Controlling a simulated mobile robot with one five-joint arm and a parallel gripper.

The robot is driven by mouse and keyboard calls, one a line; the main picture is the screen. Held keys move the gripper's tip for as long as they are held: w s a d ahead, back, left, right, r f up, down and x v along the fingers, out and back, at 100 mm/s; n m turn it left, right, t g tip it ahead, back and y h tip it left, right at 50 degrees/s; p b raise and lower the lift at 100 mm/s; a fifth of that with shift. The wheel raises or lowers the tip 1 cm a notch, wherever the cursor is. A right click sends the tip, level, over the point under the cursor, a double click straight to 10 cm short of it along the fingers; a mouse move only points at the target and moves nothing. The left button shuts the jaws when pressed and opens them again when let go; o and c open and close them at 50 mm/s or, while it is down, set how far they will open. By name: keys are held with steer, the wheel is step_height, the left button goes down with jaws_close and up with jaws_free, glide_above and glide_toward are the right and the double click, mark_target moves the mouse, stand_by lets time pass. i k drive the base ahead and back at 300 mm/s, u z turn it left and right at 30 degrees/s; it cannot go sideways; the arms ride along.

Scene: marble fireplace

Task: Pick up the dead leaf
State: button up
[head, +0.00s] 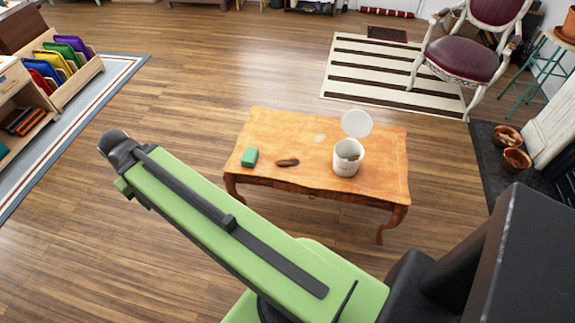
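A small dark brown object, which looks like the dead leaf (287,162), lies on the orange wooden table (285,130). My green and black arm reaches from the bottom of the head view up to the left and ends left of the table. The arm's end is well apart from the leaf. I cannot make out the fingers of my gripper.
The container's round lid (357,123) stands up behind it, and something brown shows inside. Wooden floor is clear around the table. A red chair (470,55) on a striped rug (385,75) is at the back right. Shelves with coloured trays (60,60) stand at the left.

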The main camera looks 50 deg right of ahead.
mark_target(283, 163)
steer(key=i, duration=0.9)
steer(key=u, duration=0.05)
